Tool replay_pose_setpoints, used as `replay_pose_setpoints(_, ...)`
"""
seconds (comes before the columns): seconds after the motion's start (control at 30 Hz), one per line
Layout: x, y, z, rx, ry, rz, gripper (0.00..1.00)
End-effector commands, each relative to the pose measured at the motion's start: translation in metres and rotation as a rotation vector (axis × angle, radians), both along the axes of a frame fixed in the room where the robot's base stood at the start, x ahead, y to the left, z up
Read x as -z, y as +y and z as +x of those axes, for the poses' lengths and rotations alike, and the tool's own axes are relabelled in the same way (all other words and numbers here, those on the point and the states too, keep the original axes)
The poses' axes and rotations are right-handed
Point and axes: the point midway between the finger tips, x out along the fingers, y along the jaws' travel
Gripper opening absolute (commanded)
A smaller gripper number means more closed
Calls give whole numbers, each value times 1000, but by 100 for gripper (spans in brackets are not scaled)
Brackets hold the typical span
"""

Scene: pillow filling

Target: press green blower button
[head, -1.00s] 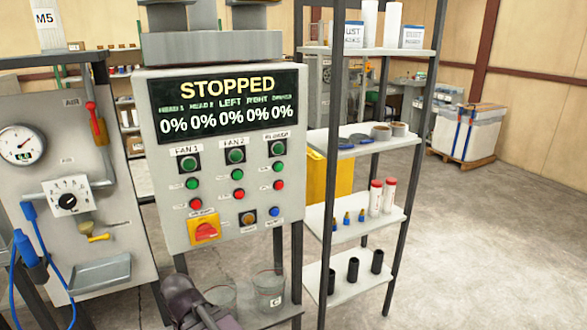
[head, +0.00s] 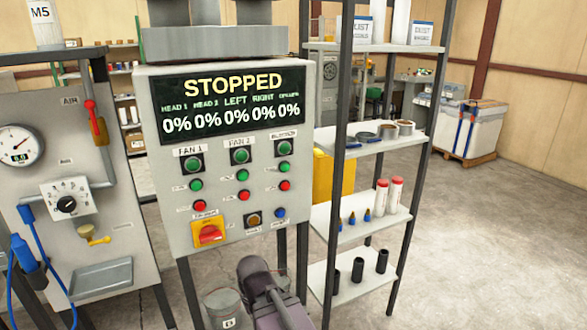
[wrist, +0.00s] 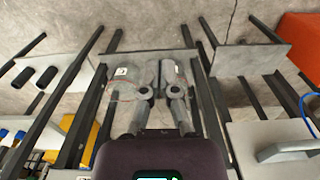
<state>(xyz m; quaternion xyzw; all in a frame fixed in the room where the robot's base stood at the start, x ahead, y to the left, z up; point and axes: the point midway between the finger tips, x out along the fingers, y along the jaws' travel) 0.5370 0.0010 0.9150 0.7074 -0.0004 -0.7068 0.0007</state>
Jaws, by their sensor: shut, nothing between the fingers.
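The blower column is at the right of the grey control panel (head: 158,215) in the head view. It has a green lamp or button in a black square (head: 284,148) under its label, a smaller green button (head: 284,169) below that, and a red button (head: 285,186) lowest. The display (head: 232,105) reads STOPPED with 0% values. A dark purple part of my arm shows low in the head view, below and apart from the panel; it hides no button. In the wrist view my gripper (wrist: 160,92) is shut and empty, with the floor and shelves beyond it.
Fan 1 and Fan 2 button columns stand left of the blower column, with a red knob on yellow (head: 209,233) below. A metal shelf rack (head: 365,225) stands close on the right. A bucket (head: 225,308) sits under the panel. Open floor lies at the right.

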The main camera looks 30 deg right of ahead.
Motion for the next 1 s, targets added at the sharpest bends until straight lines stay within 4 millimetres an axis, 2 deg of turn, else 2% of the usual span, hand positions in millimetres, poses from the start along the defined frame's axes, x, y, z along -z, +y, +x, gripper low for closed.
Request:
replay_pose_setpoints(0.57, -1, 0, 5, 1, -4, 29, 0)
replay_pose_setpoints(0.77, -7, 12, 22, 8, -23, 151, 0)
replay_pose_setpoints(1.0, -29, 9, 62, 13, -103, 418, 0)
